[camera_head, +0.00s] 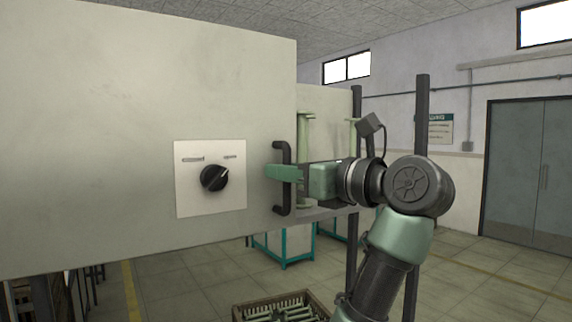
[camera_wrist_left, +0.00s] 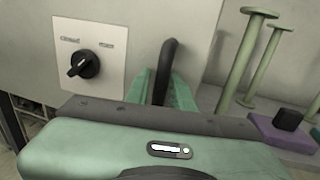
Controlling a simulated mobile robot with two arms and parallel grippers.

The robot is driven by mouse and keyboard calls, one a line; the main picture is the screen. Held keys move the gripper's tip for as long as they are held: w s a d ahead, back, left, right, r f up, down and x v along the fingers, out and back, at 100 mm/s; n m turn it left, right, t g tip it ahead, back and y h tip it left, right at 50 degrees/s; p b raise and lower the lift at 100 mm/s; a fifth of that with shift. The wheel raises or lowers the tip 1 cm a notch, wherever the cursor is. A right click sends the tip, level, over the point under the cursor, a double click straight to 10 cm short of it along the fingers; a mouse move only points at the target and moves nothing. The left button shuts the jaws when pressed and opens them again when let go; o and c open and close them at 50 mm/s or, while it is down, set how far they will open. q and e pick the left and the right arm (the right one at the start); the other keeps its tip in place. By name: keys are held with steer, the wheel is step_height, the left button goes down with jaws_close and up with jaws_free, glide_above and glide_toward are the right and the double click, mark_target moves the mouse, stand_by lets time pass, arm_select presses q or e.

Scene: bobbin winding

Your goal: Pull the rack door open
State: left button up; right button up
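The rack door (camera_head: 120,130) is a large cream panel filling the left of the head view; it also shows in the left wrist view (camera_wrist_left: 115,20). A black vertical bar handle (camera_head: 283,203) is fixed near its right edge and shows in the left wrist view (camera_wrist_left: 166,58). My left gripper (camera_head: 283,172) is at the handle, its green fingers on either side of the bar, apparently closed on it. The fingers hide the handle's middle. Past the door's right edge, the rack's inside is visible. My right gripper is not in view.
A dark rotary switch (camera_head: 214,178) sits on a pale plate on the door. Tall pale green bobbins (camera_head: 304,150) stand behind the door edge. A crate (camera_head: 284,306) is on the floor below. Dark posts (camera_head: 422,110) stand to the right.

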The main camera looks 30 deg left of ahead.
arm_select(q)
jaws_close()
stand_by(1.4)
